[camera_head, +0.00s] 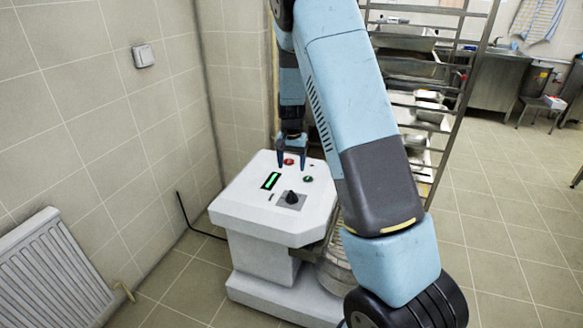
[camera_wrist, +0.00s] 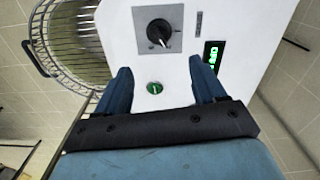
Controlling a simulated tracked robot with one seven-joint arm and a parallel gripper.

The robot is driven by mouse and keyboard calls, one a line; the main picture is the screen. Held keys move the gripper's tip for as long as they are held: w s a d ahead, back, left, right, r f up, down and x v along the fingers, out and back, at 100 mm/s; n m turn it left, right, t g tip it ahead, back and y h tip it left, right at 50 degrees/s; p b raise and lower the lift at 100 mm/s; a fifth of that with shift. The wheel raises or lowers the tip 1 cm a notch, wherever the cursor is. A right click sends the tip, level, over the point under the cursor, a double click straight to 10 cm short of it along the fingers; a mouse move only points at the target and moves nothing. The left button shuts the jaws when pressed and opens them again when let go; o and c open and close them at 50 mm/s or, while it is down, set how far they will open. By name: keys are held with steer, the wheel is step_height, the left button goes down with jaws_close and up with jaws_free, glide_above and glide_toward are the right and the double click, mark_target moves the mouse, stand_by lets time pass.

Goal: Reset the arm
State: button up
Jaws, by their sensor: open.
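My gripper (camera_head: 293,158) points down over the top panel of a white machine (camera_head: 250,222) in the head view. In the wrist view my gripper (camera_wrist: 163,84) has its two blue fingers spread, with nothing held between them. A green button (camera_wrist: 155,88) shows between the fingers; I cannot tell whether they touch the panel. A red button (camera_head: 288,162) sits by the fingertips in the head view. A black knob (camera_wrist: 159,32) and a lit green display (camera_wrist: 211,54) are on the same panel. My blue arm reaches across the head view and hides part of the scene behind it.
A metal tray rack (camera_head: 462,62) stands behind my arm. A wire basket (camera_wrist: 70,45) is beside the machine. A tiled wall and a white radiator (camera_head: 52,275) are at left. Open tiled floor (camera_head: 510,225) lies at right, with a steel counter (camera_head: 497,82) further back.

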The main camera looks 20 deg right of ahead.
steer(key=s+r+n+t+y, duration=0.1)
steer(key=s+r, duration=0.7)
steer(key=r, duration=0.3)
steer(key=s+r+n+t, duration=0.2)
steer(key=s+r, duration=0.6)
steer(key=r, duration=0.3)
steer(key=s+r+n+t, duration=0.1)
steer(key=s+r, duration=0.2)
steer(key=s, duration=0.7)
steer(key=s+r+n+t+h, duration=0.1)
steer(key=s+r, duration=0.2)
steer(key=s, duration=0.8)
steer(key=shift+s+a+r+n+t, duration=0.15)
steer(key=shift+r+n+t, duration=0.15)
steer(key=shift+r+n, duration=0.1)
